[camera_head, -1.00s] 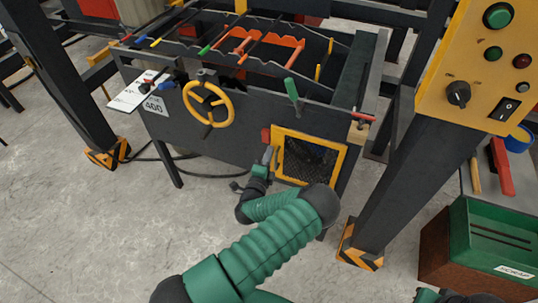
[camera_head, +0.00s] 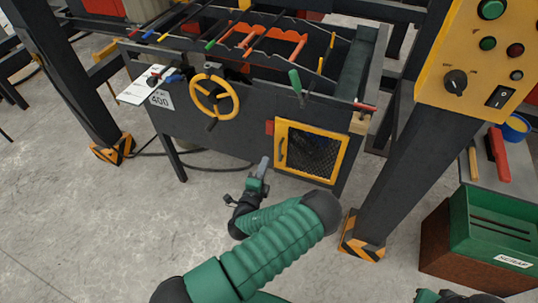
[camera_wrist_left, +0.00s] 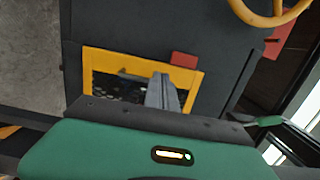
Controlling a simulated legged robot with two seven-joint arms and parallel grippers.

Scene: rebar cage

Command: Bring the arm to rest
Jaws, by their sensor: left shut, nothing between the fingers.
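My left arm (camera_head: 275,245), green and black, reaches in from the bottom of the head view. Its gripper (camera_head: 263,165) is shut and empty, in front of the grey machine and just left of the yellow-framed mesh door (camera_head: 338,157). In the left wrist view the shut grey fingers (camera_wrist_left: 163,92) stand in front of the yellow frame (camera_wrist_left: 110,62), covering part of the mesh. Whether the fingertips touch the machine I cannot tell. Only a dark piece of my right arm shows at the bottom right edge; its gripper is out of view.
The machine front carries a yellow handwheel (camera_head: 214,96) and a green lever (camera_head: 295,82). A dark post (camera_head: 392,165) with a striped foot (camera_head: 360,238) stands right of my arm. A green scrap bin (camera_head: 492,235) is at right. Concrete floor (camera_head: 90,225) at left is clear.

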